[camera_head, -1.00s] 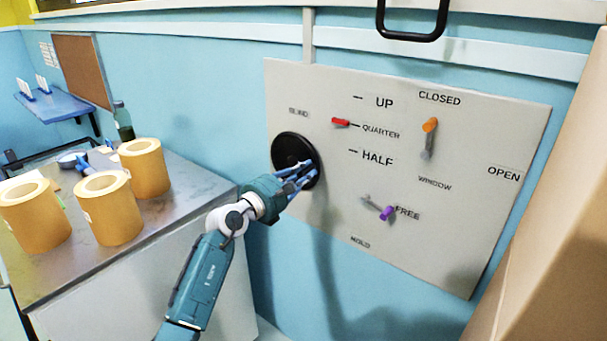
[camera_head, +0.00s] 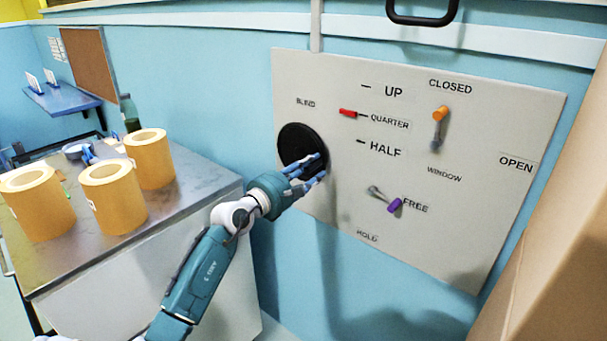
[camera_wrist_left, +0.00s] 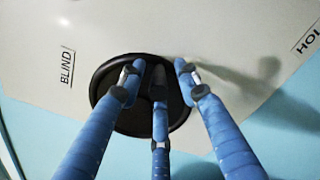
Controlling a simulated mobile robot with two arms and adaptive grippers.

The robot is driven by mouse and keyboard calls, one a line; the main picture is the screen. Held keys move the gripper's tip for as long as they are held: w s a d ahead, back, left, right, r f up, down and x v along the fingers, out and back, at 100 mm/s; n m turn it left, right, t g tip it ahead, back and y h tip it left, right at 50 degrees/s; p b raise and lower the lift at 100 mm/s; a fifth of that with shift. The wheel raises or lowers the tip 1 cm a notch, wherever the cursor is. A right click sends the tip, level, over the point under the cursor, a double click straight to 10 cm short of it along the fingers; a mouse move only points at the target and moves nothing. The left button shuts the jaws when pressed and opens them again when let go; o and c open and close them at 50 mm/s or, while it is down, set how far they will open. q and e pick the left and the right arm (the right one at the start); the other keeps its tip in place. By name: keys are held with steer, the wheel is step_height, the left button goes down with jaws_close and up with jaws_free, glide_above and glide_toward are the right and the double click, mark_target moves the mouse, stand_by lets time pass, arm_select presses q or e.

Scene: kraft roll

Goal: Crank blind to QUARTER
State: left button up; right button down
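The black round blind crank (camera_head: 296,138) is on the grey wall panel, below the BLIND label. My left gripper (camera_head: 318,167) is at the lower right part of its disc. In the left wrist view its three blue fingers (camera_wrist_left: 158,72) reach over the black disc (camera_wrist_left: 108,92), tips apart, with a dark part of the crank between them. Whether they grip it is unclear. The red pointer (camera_head: 347,113) is level with the tick at the QUARTER label (camera_head: 390,121), between UP and HALF. My right gripper is not in view.
On the panel are an orange-knobbed lever (camera_head: 440,113) near CLOSED and a purple-knobbed lever (camera_head: 395,205) by FREE. A metal table (camera_head: 190,190) with several tan rolls (camera_head: 113,197) stands at left. A brown box-like surface (camera_head: 548,230) stands at right.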

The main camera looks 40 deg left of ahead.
arm_select(q)
steer(key=s, duration=1.1)
steer(key=shift+s+a, duration=0.4)
steer(key=shift+a, duration=0.05)
